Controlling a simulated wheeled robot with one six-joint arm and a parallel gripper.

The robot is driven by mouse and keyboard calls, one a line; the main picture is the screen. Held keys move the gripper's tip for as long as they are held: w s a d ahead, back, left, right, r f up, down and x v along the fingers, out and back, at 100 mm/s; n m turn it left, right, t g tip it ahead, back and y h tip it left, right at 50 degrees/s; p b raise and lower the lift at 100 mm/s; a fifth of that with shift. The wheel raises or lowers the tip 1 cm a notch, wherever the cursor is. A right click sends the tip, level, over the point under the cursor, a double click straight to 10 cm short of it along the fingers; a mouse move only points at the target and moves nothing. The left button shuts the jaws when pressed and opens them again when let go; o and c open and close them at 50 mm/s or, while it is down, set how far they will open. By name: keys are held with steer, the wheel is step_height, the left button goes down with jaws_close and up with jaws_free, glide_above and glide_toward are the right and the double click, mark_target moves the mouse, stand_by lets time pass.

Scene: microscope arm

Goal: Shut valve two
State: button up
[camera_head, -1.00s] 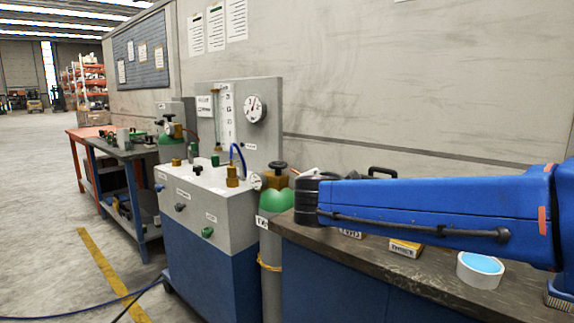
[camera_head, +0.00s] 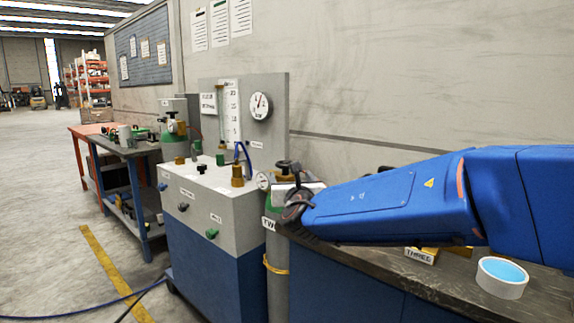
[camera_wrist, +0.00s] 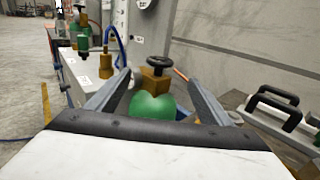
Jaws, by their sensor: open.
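A gas cylinder stands between the panel unit and the bench, with a partly hidden label (camera_head: 268,224) that starts "TW". Its black handwheel (camera_head: 288,165) tops a brass valve above a green shoulder, largely hidden by my gripper in the head view. In the wrist view the handwheel (camera_wrist: 159,62), brass valve body (camera_wrist: 155,83) and green shoulder (camera_wrist: 152,107) lie ahead, centred between the fingers. My gripper (camera_wrist: 158,76) is open and empty, its fingers on either side of the valve line. I cannot tell whether either finger touches it.
The grey and blue panel unit (camera_head: 215,205) with knobs, gauge and blue hose stands left of the cylinder. The dark bench (camera_head: 450,280) at right holds a tape roll (camera_head: 502,278) and a block labelled THREE (camera_head: 420,255).

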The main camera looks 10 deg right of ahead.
mark_target(285, 162)
steer(key=w, duration=0.5)
steer(key=w+d, duration=0.1)
steer(key=w, duration=1)
steer(key=shift+d, duration=0.4)
steer(key=c, duration=1.1)
